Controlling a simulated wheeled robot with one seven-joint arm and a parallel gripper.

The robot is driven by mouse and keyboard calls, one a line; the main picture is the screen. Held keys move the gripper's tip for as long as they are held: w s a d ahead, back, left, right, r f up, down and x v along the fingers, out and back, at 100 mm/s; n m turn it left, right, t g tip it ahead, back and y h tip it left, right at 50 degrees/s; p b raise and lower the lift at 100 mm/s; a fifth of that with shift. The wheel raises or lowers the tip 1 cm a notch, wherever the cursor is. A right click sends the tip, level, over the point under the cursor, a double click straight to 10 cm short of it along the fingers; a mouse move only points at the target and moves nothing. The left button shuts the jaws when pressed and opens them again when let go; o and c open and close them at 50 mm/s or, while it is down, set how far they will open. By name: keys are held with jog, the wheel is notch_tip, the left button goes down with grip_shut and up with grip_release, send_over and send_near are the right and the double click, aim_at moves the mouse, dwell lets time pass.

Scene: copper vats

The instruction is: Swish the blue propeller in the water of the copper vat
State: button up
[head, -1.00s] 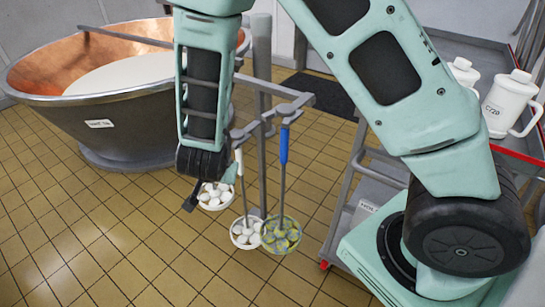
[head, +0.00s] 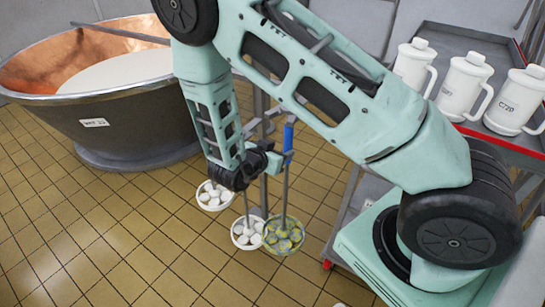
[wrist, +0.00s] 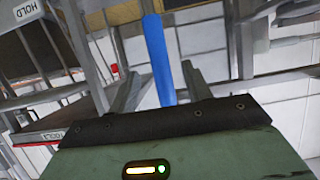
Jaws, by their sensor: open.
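The propeller with the blue handle (head: 288,143) hangs upright on a grey stand, its round head (head: 284,236) mottled yellow-green and low over the floor. My gripper (head: 278,158) is open beside the handle, pointing at it from the left. In the wrist view the blue handle (wrist: 157,60) shows in the gap between my two fingers (wrist: 160,78); I cannot tell whether it lies inside the jaws or just beyond. The copper vat (head: 105,128), dark outside and copper inside, stands at the back left with whitish liquid (head: 120,72) in it.
Two white propellers (head: 247,232) (head: 213,197) hang left of the blue-handled one, close by. White jugs (head: 463,85) stand on a red-edged cart (head: 529,142) at the right. The tiled floor (head: 120,240) in front of the vat is clear.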

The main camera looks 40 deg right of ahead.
aim_at(286, 143)
jog(key=shift+b+x, duration=0.75)
jog(key=shift+x, duration=2.2)
jog(key=shift+r, duration=0.1)
grip_shut()
jog(key=shift+r+p, duration=0.85)
jog(key=s+a+p, duration=0.1)
jog(key=s+a, duration=0.1)
jog(key=a, duration=0.4)
jog(key=shift+a, duration=0.3)
jog(key=shift+s, duration=0.15)
jog(key=shift+a+p, duration=0.1)
jog(key=shift+p, duration=0.2)
